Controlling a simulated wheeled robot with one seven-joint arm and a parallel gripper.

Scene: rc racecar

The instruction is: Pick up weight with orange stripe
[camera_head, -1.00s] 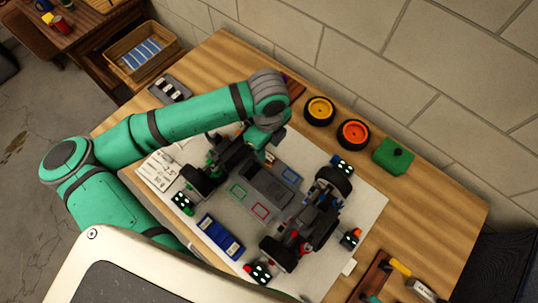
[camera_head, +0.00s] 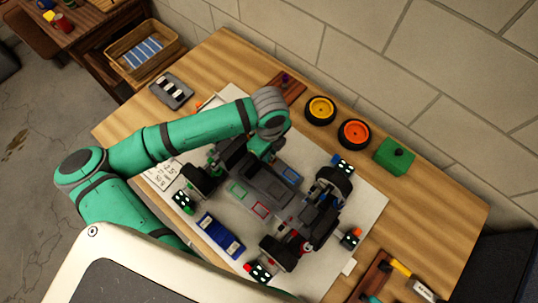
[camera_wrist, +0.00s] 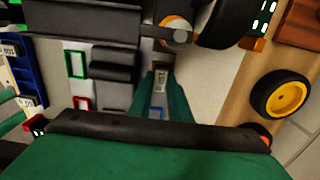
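My gripper (camera_wrist: 161,80) points down over the middle of the car chassis. Its green fingers stand a little apart in the wrist view. A small pale piece with printed marks (camera_wrist: 160,79) shows between the fingertips; I cannot tell whether they grip it. A silvery round part with an orange edge (camera_wrist: 176,31) lies just beyond the tips; I cannot tell whether it is the weight with the orange stripe. In the head view my wrist hides the fingertips. The chassis (camera_head: 262,183) has coloured outlines on its plate, including a blue one (camera_head: 291,174).
A yellow-rimmed wheel (camera_head: 320,110), an orange-rimmed wheel (camera_head: 354,133) and a green box (camera_head: 394,156) stand along the wall side. A dark tray with pale pieces (camera_head: 172,91) is at the back left. A blue block (camera_head: 220,236) lies left of the chassis. Car wheels crowd my gripper.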

